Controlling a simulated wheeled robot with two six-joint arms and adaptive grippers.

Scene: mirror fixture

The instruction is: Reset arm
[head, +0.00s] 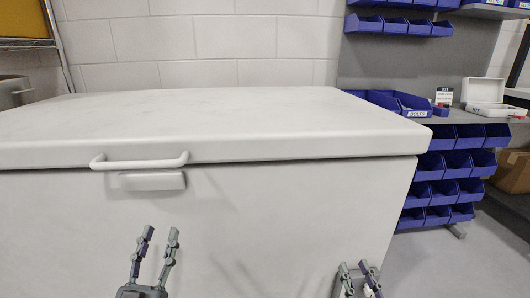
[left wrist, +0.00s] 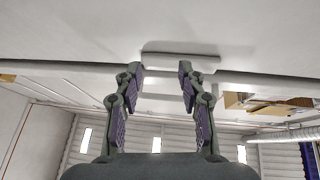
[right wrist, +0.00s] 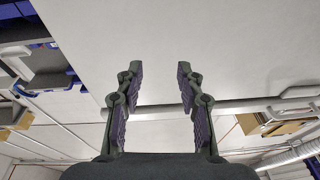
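My left gripper (head: 159,236) is in front of the white chest's front wall, below the lid handle. Its two fingers are apart with nothing between them; they also show open in the left wrist view (left wrist: 156,70). My right gripper (head: 357,268) is lower, near the chest's right front corner. In the right wrist view my right gripper (right wrist: 158,70) has its fingers apart and empty. The white chest (head: 250,215) has a flat lid (head: 220,115) that is closed. A bar handle (head: 140,162) is on the lid's front edge, apart from both grippers.
Blue bins (head: 450,165) hang on a rack to the right, with more bins (head: 398,26) above. A white kit case (head: 487,97) stands on the shelf. A cardboard box (head: 514,171) is at the far right. The floor (head: 440,265) right of the chest is clear.

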